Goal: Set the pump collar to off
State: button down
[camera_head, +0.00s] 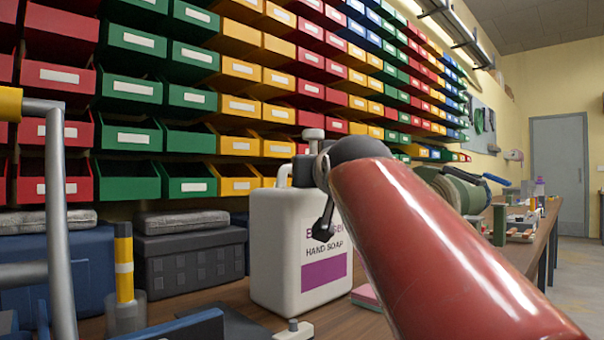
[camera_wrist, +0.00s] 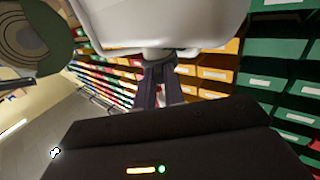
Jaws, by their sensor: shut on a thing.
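The white hand soap bottle (camera_head: 300,250) stands upright on the bench in the head view, with a purple block on its label. Its pale pump head (camera_head: 313,136) shows above the dark end of my arm. In the wrist view the bottle (camera_wrist: 160,20) fills the top, appearing upside down. My gripper (camera_wrist: 160,68) is shut on the pump collar (camera_wrist: 158,53) at the bottle's neck. The dark fingers cover most of the collar, and any off marking on it cannot be read. In the head view my arm hides part of the neck.
Coloured bins line the wall behind.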

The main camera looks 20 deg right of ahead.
jog(key=m+g+h, duration=0.1)
jog(key=m+h, duration=0.1)
jog(key=w+a+m+g+h+p, duration=0.1)
jog(key=m+g+h, duration=0.1)
jog(key=h, duration=0.1)
jog(key=a+m+g+h+p, duration=0.1)
jog(key=m+h, duration=0.1)
jog(key=h, duration=0.1)
jog(key=shift+w+a+r+g, duration=0.2)
jog(key=shift+w+r+g, duration=0.1)
jog(key=shift+g, duration=0.1)
jog(key=m+g+h+p, duration=0.1)
jog(key=g+p, duration=0.1)
jog(key=p, duration=0.1)
jog(key=w+a+m+g+h+p, duration=0.1)
jog(key=p, duration=0.2)
jog(key=shift+w+m+g+h, duration=0.15)
jog(key=shift+m+g+h, duration=0.25)
jog(key=m+g+p, duration=0.1)
jog(key=g+h+p, duration=0.1)
jog(key=p, duration=0.1)
jog(key=shift+w+a+f+m, duration=0.2)
jog(key=shift+w+m, duration=0.1)
jog(key=shift+m, duration=0.1)
jog(key=shift+f+g, duration=0.1)
jog(key=shift+g, duration=0.2)
jog(key=shift+f, duration=0.1)
jog(key=c, duration=1.5)
grip_release()
